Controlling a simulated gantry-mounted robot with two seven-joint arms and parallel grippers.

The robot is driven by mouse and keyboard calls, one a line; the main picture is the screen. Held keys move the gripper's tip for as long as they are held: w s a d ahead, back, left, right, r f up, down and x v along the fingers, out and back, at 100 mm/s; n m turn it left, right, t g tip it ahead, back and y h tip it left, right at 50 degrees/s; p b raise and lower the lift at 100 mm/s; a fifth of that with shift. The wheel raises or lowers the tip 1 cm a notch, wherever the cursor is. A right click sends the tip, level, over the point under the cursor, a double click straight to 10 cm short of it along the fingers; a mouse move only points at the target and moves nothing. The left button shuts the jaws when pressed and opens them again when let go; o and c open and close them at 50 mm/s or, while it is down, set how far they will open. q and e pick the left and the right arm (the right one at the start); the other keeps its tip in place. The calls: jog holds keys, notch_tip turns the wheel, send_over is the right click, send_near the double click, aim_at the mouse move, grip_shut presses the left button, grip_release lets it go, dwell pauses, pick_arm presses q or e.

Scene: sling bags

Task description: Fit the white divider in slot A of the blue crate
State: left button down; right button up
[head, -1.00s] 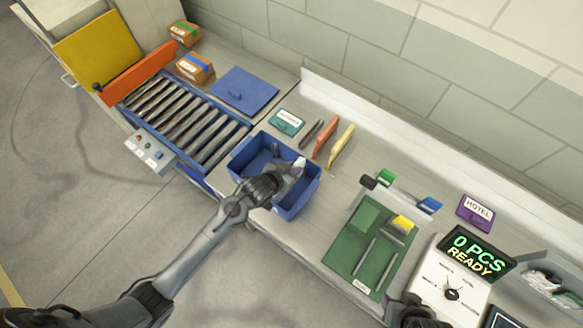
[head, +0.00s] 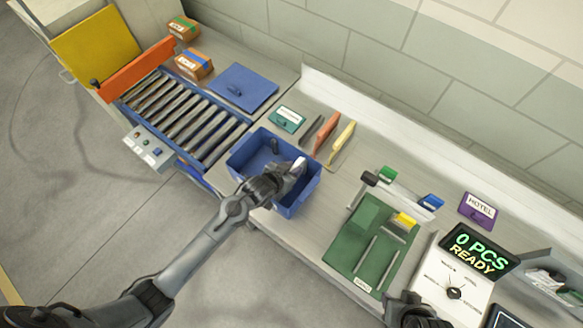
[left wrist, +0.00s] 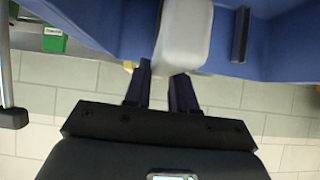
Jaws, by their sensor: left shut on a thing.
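The blue crate (head: 300,201) stands open-topped on the bench, just right of the roller conveyor. My left gripper (head: 286,174) is over the crate's right half, shut on the white divider (head: 295,181). Only a small pale part of the divider shows in the head view. In the left wrist view, the divider (left wrist: 184,36) sits at the fingertips (left wrist: 165,77), against the blue crate (left wrist: 110,25). Whether it sits in a slot cannot be told, and no slot letter is readable. Part of my right arm shows at the bottom; its fingers cannot be made out.
A dark upright strip (left wrist: 240,35) shows on the crate beside the divider. A green board (head: 345,245) lies to the right. Bare bench separates it from the crate.

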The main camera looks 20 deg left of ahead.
pick_arm(q)
jog(key=shift+f+b, duration=0.45)
jog(key=shift+f, duration=0.4)
jog(key=c, duration=0.8)
grip_release()
jog(key=shift+c, duration=0.2)
jog(key=shift+s, duration=0.1)
jog(key=v, duration=1)
jog(key=shift+s+r, duration=0.2)
jog(key=shift+r, duration=0.1)
